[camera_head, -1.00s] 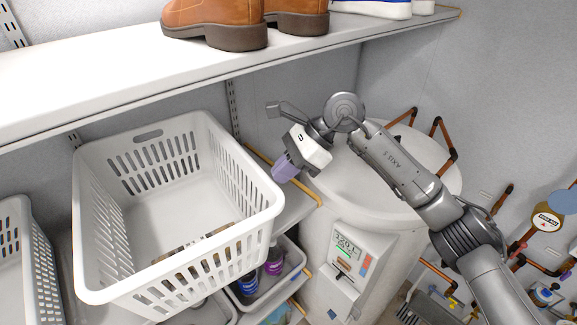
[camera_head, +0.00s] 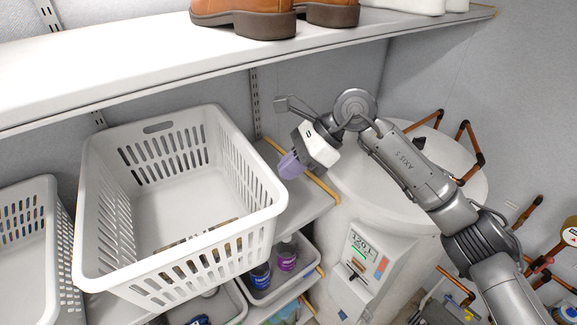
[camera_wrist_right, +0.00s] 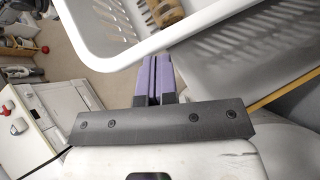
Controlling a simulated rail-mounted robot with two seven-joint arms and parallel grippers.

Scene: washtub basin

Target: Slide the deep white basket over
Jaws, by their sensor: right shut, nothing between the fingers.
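The deep white basket (camera_head: 262,193) stands on a shelf in the left half of the head view. It is slatted, with a hand slot in its far wall. My right gripper (camera_head: 287,168), with purple fingers, is beside the basket's right wall near its right corner. In the right wrist view the shut fingers (camera_wrist_right: 154,75) point at the basket's white rim (camera_wrist_right: 190,27), with nothing between them. Whether they touch the basket cannot be told. My left gripper is not in view.
A second white basket (camera_head: 52,200) stands close on the left. Brown boots (camera_head: 262,22) rest on the upper shelf (camera_head: 120,72). A white cylindrical tank (camera_head: 365,190) stands at the right. A bin with bottles (camera_head: 286,255) sits below. Bare shelf (camera_head: 303,195) shows right of the basket.

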